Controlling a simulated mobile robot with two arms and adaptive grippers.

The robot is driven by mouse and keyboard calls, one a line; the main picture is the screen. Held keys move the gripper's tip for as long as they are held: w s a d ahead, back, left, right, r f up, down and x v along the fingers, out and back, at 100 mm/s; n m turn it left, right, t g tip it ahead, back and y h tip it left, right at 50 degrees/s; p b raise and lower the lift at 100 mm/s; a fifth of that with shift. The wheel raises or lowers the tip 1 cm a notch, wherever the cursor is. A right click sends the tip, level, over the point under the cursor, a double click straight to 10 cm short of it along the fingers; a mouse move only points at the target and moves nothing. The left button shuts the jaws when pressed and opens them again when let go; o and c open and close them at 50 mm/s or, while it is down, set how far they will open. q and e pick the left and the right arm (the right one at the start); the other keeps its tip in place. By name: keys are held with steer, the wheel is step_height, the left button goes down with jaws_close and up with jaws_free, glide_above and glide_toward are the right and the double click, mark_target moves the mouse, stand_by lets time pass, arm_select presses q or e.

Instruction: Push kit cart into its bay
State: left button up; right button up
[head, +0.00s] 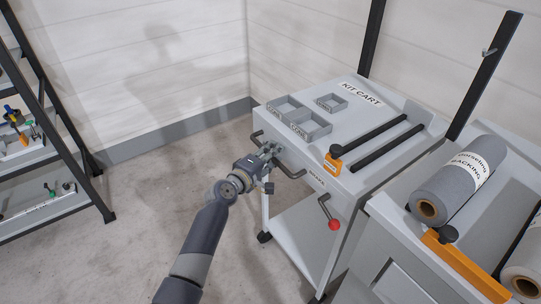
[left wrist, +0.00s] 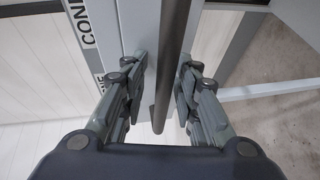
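The kit cart (head: 345,119) is a grey wheeled cart with a "KIT CART" label, standing by the back wall. A dark push handle (head: 291,172) runs along its near-left side and also shows in the left wrist view (left wrist: 172,60). My left gripper (head: 268,150) is at this handle, its fingers on either side of the bar; a gap shows on the left side, so it looks open around it. A brake lever with a red knob (head: 334,224) hangs below a "BRAKE" label. I cannot make out the bay's limits. My right gripper is out of view.
Small grey bins (head: 299,118) and dark rods (head: 378,149) are on the cart top. A bench with a grey backing roll (head: 459,180) stands close at the cart's right. A shelf rack (head: 48,150) stands at left. The floor (head: 130,225) between is clear.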

arm_select(q)
steer(key=shift+f, duration=0.1)
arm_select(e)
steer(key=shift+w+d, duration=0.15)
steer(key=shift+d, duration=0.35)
arm_select(q)
steer(key=shift+s+a, duration=0.1)
steer(key=shift+s+a, duration=0.2)
steer(key=shift+s, duration=0.05)
steer(key=v, duration=1.1)
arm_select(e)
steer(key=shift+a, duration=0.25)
